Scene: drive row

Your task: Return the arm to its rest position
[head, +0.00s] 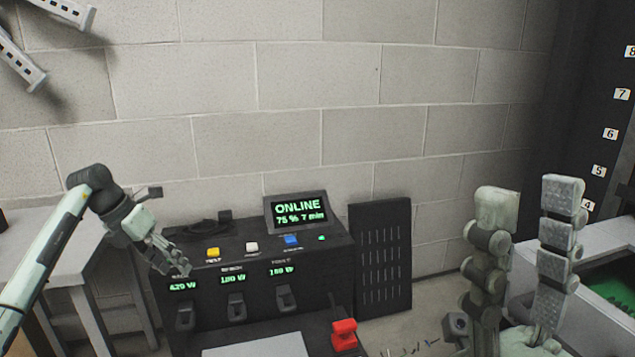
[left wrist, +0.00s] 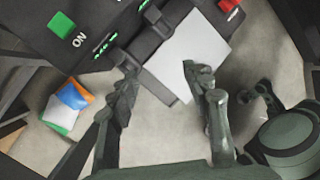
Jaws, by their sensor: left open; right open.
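My left gripper (head: 180,268) is open and empty in the head view, in front of the left part of a black console (head: 255,262). Its arm comes in from the left edge. In the left wrist view my left gripper (left wrist: 163,80) shows its two fingers spread apart, with floor and a pale flat panel (left wrist: 190,50) beyond them. My right gripper (head: 528,205) stands at the lower right of the head view, its two fingers pointing up and wide apart with nothing between them.
The console has a lit screen (head: 298,210) reading ONLINE, 75 % 7 min. A red block-shaped control (head: 344,334) stands at its front. A pale table (head: 60,255) is at left, a black slotted panel (head: 382,258) beside the console, and a numbered dark rack (head: 600,120) at right.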

